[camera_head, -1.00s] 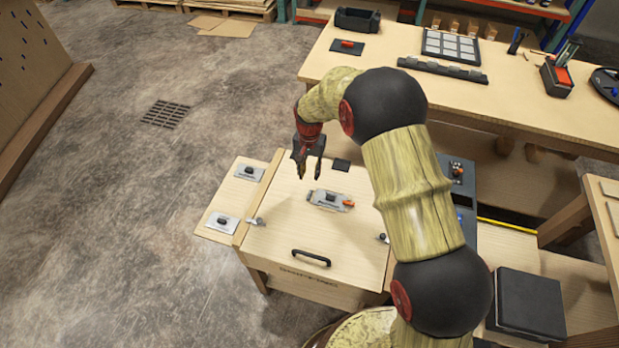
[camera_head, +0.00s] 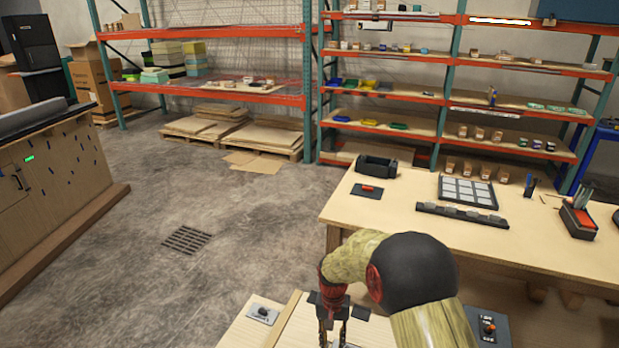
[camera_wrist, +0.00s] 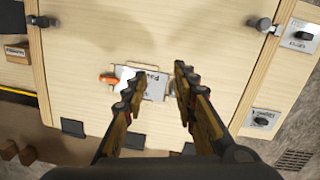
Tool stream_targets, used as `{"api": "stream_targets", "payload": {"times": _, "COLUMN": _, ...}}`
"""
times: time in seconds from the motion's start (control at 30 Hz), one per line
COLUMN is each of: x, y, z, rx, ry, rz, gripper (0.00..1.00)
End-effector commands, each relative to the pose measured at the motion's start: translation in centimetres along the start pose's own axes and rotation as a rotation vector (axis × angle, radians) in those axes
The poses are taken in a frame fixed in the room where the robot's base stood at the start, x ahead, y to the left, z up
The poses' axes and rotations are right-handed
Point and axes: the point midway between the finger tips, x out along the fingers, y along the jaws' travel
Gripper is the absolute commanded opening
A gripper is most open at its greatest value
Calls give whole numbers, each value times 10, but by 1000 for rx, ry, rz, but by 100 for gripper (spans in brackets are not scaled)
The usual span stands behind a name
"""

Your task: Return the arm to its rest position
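My arm (camera_head: 415,275) is bent over the wooden console (camera_head: 292,325) at the bottom of the head view. My gripper (camera_head: 333,338) points down there, its fingertips cut off by the lower picture edge. In the wrist view my gripper (camera_wrist: 158,80) is open, with a clear gap between its two fingers and nothing held. Beyond the fingers lies the console's wooden lid (camera_wrist: 150,35) with a metal latch plate (camera_wrist: 155,84) and its orange tab (camera_wrist: 109,79). The fingers appear above the plate; contact cannot be told.
Shelving (camera_head: 440,98) lines the back. The floor (camera_head: 120,240) to the left is clear, with a drain grate (camera_head: 187,239).

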Motion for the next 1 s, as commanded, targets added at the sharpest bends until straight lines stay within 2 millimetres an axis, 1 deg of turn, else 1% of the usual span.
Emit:
{"api": "stream_targets", "payload": {"times": 0.03, "x": -14, "y": 5, "z": 10, "rx": -28, "ry": 2, "rz": -1, "gripper": 28}}
{"api": "stream_targets", "payload": {"times": 0.17, "x": -43, "y": 22, "z": 38, "rx": -93, "ry": 0, "rz": -1, "gripper": 28}}
{"api": "stream_targets", "payload": {"times": 0.5, "x": -129, "y": 68, "z": 110, "rx": -206, "ry": 66, "rz": -22, "gripper": 28}}
{"api": "stream_targets", "payload": {"times": 0.7, "x": -169, "y": 95, "z": 153, "rx": -241, "ry": 130, "rz": -34, "gripper": 28}}
{"api": "stream_targets", "payload": {"times": 1.0, "x": -214, "y": 130, "z": 214, "rx": -255, "ry": 251, "rz": -49, "gripper": 28}}
